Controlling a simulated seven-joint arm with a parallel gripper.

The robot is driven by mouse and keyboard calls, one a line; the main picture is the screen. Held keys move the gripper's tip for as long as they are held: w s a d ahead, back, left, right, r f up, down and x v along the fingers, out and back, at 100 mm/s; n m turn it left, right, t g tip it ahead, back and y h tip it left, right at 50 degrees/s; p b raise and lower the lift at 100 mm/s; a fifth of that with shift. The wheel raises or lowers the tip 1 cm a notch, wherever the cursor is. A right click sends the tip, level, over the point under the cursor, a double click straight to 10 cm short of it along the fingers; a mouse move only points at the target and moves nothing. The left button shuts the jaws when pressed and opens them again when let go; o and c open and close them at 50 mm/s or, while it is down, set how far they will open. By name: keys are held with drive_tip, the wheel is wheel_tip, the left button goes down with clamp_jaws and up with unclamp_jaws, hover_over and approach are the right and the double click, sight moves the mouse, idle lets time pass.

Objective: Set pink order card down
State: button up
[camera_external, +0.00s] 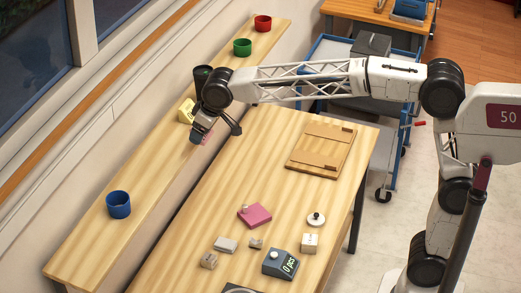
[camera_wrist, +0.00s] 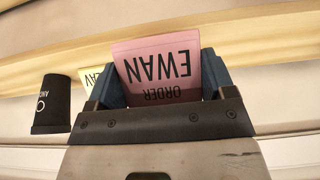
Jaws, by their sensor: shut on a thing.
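The pink order card (camera_wrist: 158,62) is held between the blue fingers of my gripper (camera_wrist: 158,82) in the wrist view. It reads "ORDER EWAN" upside down in that picture. In the external view my gripper (camera_external: 200,136) hangs over the gap side of the long wooden wall shelf (camera_external: 160,150), near the table's far left edge. Only a small pink bit of the card (camera_external: 205,140) shows there. Whether the card touches any surface cannot be told.
A yellow card (camera_external: 186,111) and a black cup (camera_external: 202,73) stand on the shelf beside my gripper. Blue (camera_external: 118,205), green (camera_external: 242,47) and red (camera_external: 263,22) cups stand along it.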

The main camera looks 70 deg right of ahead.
drive_tip(key=shift+s+d+r, duration=0.15)
drive_tip(key=shift+s, duration=1.2)
drive_tip(key=shift+s+d+r, duration=0.1)
drive_tip(key=shift+s+d, duration=0.05)
drive_tip(key=shift+s, duration=1.2)
drive_tip(key=s+d+f+m+h, duration=0.1)
drive_tip(key=s+d+f+m, duration=0.15)
drive_tip(key=d+f, duration=0.95)
drive_tip(key=s+d+f+m+h, duration=0.1)
drive_tip(key=s+d+f+m, duration=0.15)
drive_tip(key=d+f, duration=0.85)
drive_tip(key=s+d+f+m, duration=0.1)
drive_tip(key=s+d+f, duration=0.3)
drive_tip(key=s+f, duration=0.2)
drive_tip(key=s+d+f+m, duration=0.1)
drive_tip(key=s+d+f, duration=0.4)
drive_tip(key=s+f, duration=0.2)
drive_tip(key=s+d+f+m+g+h, duration=0.1)
drive_tip(key=s+d+f+m, duration=0.1)
drive_tip(key=s+d+f, duration=0.3)
drive_tip(key=shift+s+f, duration=0.25)
drive_tip(key=shift+f, duration=0.55)
drive_tip(key=shift+s+f, duration=0.2)
drive_tip(key=shift+f, duration=0.55)
drive_tip(key=shift+s+f, duration=0.25)
drive_tip(key=shift+f, duration=0.55)
drive_tip(key=shift+w, duration=0.1)
